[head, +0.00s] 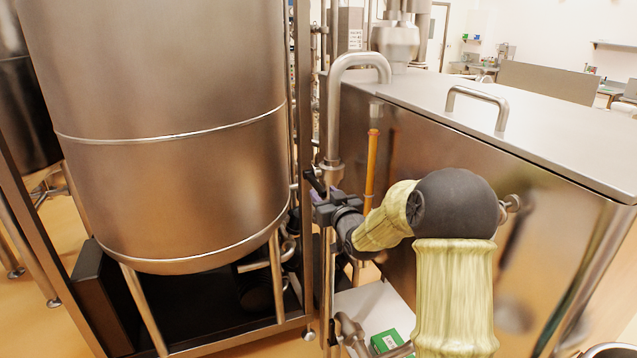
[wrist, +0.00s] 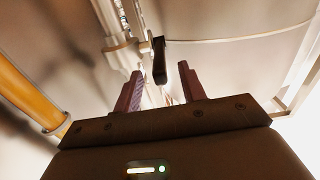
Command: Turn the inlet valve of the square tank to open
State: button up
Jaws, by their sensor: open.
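The square tank (head: 540,215) is a large steel box with a flat lid, at right in the head view. A bent steel inlet pipe (head: 334,110) comes out of its top and runs down its left side. In the wrist view the pipe carries a valve with a black handle (wrist: 159,60), which points down in the picture. My gripper (wrist: 161,75) is open, with the handle's end between or just beyond its two purple fingertips. I cannot tell whether they touch it. In the head view my gripper (head: 318,192) is at the pipe's lower part, where the handle (head: 313,179) is partly hidden.
A big round steel tank (head: 170,150) stands close on the left, on a frame. An orange-yellow tube (head: 371,160) runs down beside my gripper, also at left in the wrist view (wrist: 28,95). A lid handle (head: 478,95) sticks up. A green box (head: 388,341) lies below.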

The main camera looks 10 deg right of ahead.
aim_at(319, 184)
jog(key=shift+w+a+p, duration=0.25)
jog(key=shift+w+p, duration=0.1)
jog(key=shift+w, duration=0.85)
jog(key=shift+w+a+p, duration=0.2)
jog(key=shift+w+p, duration=0.15)
jog(key=shift+w, duration=0.8)
grip_shut()
